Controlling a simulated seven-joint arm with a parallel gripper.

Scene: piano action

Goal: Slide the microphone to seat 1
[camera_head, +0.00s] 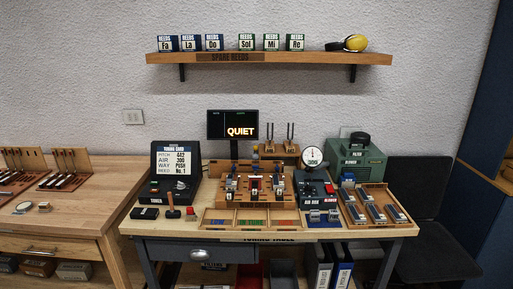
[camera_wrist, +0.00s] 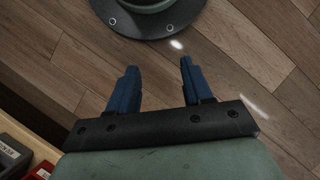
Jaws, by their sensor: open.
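The tuning bench (camera_head: 310,232) stands in the middle of the head view. On it is a wooden fixture (camera_head: 254,188) with several small upright assemblies and a red part at its centre. I cannot tell for sure which small part is the microphone, and seat 1 is too small to make out. My gripper (camera_wrist: 158,66) shows only in the wrist view. Its two blue fingers are apart with nothing between them, over the wooden floor (camera_wrist: 230,65). It is away from the fixture, and neither the microphone nor a seat shows in the wrist view.
A tuning card box (camera_head: 174,170) stands left of the fixture, with a dial gauge (camera_head: 312,157) and green blower (camera_head: 358,158) to the right. A QUIET display (camera_head: 233,125) stands behind. A shelf (camera_head: 270,59) hangs above. Labelled boxes (camera_wrist: 12,152) show at the wrist view's lower left.

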